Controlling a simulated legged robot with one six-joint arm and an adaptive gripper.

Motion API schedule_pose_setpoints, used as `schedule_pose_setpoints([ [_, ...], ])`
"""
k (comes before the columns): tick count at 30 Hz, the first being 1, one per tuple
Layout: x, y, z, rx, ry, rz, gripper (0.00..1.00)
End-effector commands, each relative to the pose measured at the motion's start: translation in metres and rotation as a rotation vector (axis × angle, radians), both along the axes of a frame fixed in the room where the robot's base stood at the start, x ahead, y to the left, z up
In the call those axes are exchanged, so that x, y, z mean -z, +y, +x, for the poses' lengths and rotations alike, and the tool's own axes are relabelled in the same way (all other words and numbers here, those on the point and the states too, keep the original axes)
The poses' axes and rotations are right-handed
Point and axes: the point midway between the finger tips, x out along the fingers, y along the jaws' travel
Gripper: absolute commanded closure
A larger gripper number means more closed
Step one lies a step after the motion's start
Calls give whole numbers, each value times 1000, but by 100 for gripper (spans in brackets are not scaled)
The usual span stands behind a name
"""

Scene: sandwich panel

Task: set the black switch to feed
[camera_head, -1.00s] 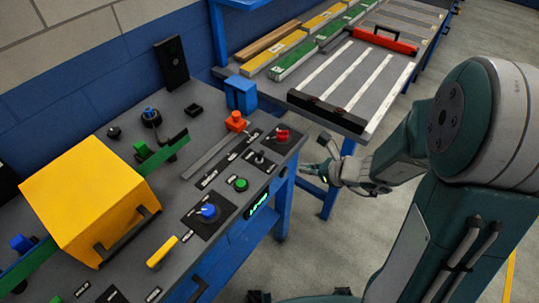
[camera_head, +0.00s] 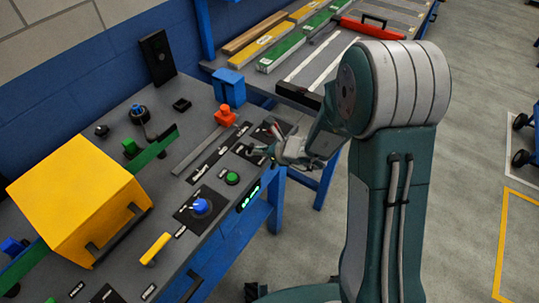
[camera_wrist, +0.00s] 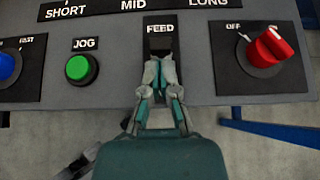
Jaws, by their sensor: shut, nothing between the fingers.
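The black switch's dark plate with the FEED label (camera_wrist: 160,29) is straight ahead at the panel's front edge in the wrist view. The switch lever itself is hidden behind my fingers there, so its setting cannot be told. My gripper (camera_wrist: 161,66) is shut and empty, with its fingertips over the lower part of that plate, just below the FEED label. In the head view my gripper (camera_head: 262,150) is at the panel's front edge, by the black plates. Whether the fingertips touch the switch is unclear.
A blue knob (camera_head: 200,207) and a yellow handle (camera_head: 156,248) are farther along the panel. A large yellow box (camera_head: 75,205) stands behind them.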

Motion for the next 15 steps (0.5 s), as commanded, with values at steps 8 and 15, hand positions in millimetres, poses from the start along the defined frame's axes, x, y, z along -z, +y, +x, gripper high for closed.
schedule_pose_setpoints([
  [8, -1, 3, 2, 0, 0, 0, 100],
  [15, -3, 5, 3, -5, 22, -26, 100],
])
